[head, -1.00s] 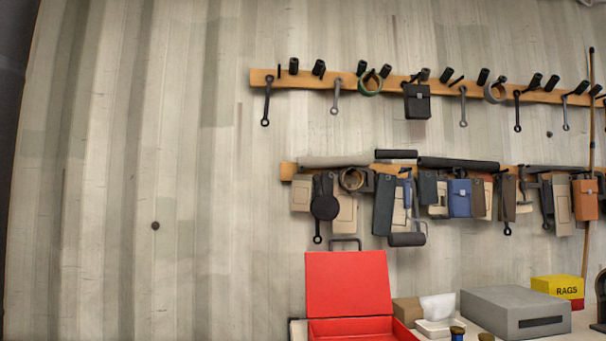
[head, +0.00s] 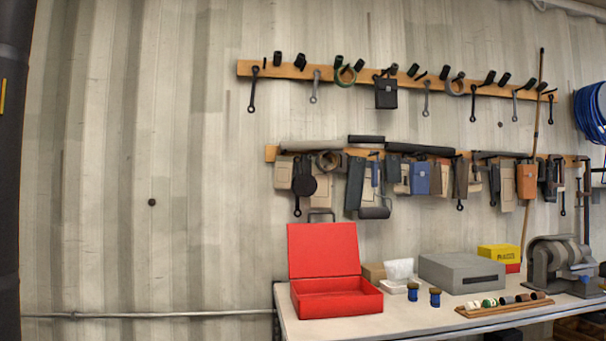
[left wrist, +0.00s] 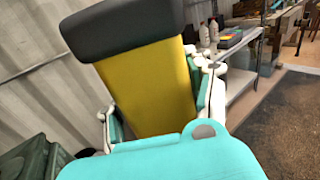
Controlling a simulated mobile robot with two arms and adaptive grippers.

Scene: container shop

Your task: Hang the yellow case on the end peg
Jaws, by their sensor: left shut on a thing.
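The yellow case (left wrist: 150,90) with a dark grey top end (left wrist: 122,25) fills the middle of the left wrist view. My left gripper (left wrist: 160,105) is shut on it, with a finger on each side. Its lower end is hidden behind the teal gripper body. In the head view, the upper wooden rail (head: 350,78) on the wall carries dark pegs, with an end peg at its left (head: 277,58) and another at its right (head: 541,87). Which one the task means I cannot tell. Neither gripper nor the yellow case shows in the head view.
Wrenches, tape rings and a black case (head: 386,93) hang on the upper rail. The lower rail (head: 271,153) is crowded with cases and tools. Below stands a workbench (head: 420,318) with an open red box (head: 323,250), a grey box (head: 462,272) and a grinder (head: 560,262).

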